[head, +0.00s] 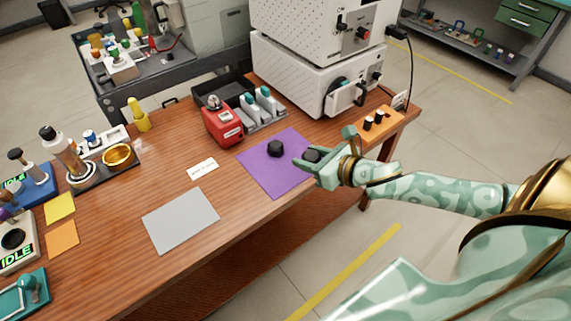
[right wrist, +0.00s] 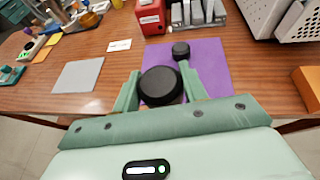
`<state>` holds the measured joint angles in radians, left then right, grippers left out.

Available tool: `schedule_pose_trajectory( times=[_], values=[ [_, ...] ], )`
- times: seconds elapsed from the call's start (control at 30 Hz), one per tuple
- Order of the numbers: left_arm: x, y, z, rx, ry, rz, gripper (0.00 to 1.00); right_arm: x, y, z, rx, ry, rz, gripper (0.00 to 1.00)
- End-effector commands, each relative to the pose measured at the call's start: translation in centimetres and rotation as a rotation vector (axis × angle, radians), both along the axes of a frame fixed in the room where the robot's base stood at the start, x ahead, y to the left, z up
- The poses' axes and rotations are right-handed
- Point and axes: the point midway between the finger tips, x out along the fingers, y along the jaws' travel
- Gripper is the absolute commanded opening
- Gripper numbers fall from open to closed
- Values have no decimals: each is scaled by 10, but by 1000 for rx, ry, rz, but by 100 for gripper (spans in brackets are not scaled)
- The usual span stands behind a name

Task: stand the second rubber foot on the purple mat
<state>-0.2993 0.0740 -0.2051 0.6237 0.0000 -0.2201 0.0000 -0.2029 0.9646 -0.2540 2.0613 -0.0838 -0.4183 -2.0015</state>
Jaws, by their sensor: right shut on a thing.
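The purple mat (head: 258,166) lies on the wooden bench near its front edge. One black rubber foot (head: 275,148) stands on the mat; it also shows in the right wrist view (right wrist: 181,50). My right gripper (head: 312,160) is shut on a second black rubber foot (right wrist: 161,85), held between its fingers over the mat's near right part. The held foot partly shows in the head view (head: 312,155). I cannot tell whether it touches the mat. My left gripper is not in view.
A red device (head: 222,121) and a grey rack with teal-topped items (head: 262,108) stand behind the mat. A grey sheet (head: 181,220) and a white card (head: 203,169) lie to its left. An orange block (head: 377,128) and a white machine (head: 305,80) are at the right and back.

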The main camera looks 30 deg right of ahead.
Motion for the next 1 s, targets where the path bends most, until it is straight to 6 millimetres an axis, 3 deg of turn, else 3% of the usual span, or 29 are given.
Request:
schedule_pose_trajectory(
  times=[0.03, 0.17, 0.2, 0.33, 0.57, 0.73, 1.0],
  values=[
    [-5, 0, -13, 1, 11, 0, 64, 18, -2, -13, 0, -2, -2, 19],
    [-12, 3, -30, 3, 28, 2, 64, 56, -6, -31, 2, -1, -3, 19],
    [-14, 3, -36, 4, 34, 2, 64, 61, -6, -44, 3, 5, -3, 19],
    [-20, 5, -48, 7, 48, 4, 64, 80, -8, -65, 4, 4, -2, 19],
    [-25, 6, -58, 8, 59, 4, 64, 95, -10, -81, 2, 2, -2, 19],
    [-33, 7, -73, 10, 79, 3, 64, 98, -9, -112, 5, 7, -2, 19],
    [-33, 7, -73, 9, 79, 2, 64, 98, -9, -111, 2, 1, 0, 19]
  ],
)
